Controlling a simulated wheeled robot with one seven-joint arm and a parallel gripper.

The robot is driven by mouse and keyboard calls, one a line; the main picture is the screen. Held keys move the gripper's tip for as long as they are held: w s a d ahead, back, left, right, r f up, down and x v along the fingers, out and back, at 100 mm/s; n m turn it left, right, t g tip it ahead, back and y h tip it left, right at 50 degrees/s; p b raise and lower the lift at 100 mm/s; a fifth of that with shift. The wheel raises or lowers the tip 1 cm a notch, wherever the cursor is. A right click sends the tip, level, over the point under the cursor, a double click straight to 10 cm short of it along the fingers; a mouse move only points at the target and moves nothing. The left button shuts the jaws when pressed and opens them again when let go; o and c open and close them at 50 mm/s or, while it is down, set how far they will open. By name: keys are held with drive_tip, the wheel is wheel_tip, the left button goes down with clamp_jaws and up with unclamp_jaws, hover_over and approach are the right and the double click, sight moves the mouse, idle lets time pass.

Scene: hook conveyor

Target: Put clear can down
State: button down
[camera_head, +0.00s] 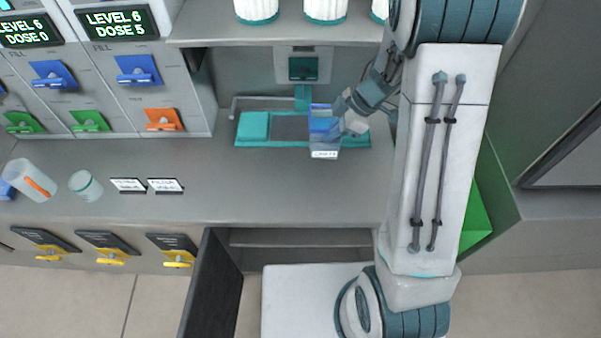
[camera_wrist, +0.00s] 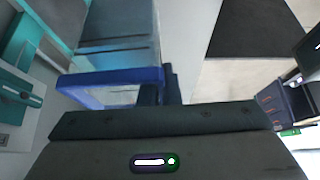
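The clear can (camera_head: 322,138) is a see-through box with blue at its top and a white label at its lower front. It is over the right part of a teal-edged tray (camera_head: 255,127) on the counter. Whether its base touches the tray cannot be told. My gripper (camera_head: 336,122) is at the can's right side and appears shut on it. In the wrist view, the can's blue rim (camera_wrist: 112,76) and clear walls lie in front of the gripper's dark palm, and the fingers are mostly hidden.
A machine with a small dark screen (camera_head: 303,68) stands behind the tray. Dispensers with colored levers are at the left. A tilted white cup (camera_head: 30,180), a small round jar (camera_head: 86,186) and two labels (camera_head: 146,186) are on the counter. The middle of the counter (camera_head: 260,185) is clear.

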drive_tip(key=s+a+f+b, duration=0.2)
drive_tip(key=s+a+f, duration=0.4)
drive_tip(key=a+f, duration=0.3)
drive_tip(key=shift+a+f, duration=0.2)
drive_tip(key=shift+f, duration=0.6)
drive_tip(key=shift+s+f+b, duration=0.1)
drive_tip(key=shift+s+b, duration=0.05)
drive_tip(key=shift+b, duration=0.15)
drive_tip(key=c, duration=1.6)
unclamp_jaws()
drive_tip(key=shift+c, duration=0.2)
